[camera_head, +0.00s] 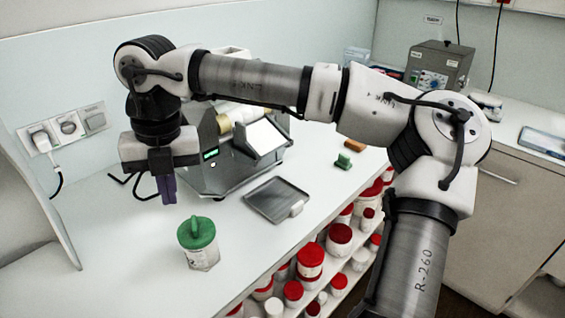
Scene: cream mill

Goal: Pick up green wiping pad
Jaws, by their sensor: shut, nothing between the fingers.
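A small green piece with a raised grip, which looks like the green wiping pad (343,161), lies on the white worktop right of the centre, near its front edge. A similar orange piece (355,145) lies just behind it. My gripper (167,190) is far to the left of the green pad, pointing down above the worktop. Its dark purple fingers are shut with nothing held. A white jar with a green lid (197,235) stands below and to the right of my gripper, apart from it.
A grey mill machine (235,165) stands behind and right of my gripper. A flat grey tray (266,200) with a small white block lies between the jar and the green pad. Shelves below hold several red-lidded jars (310,258). A grey control box (437,65) stands at the back right.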

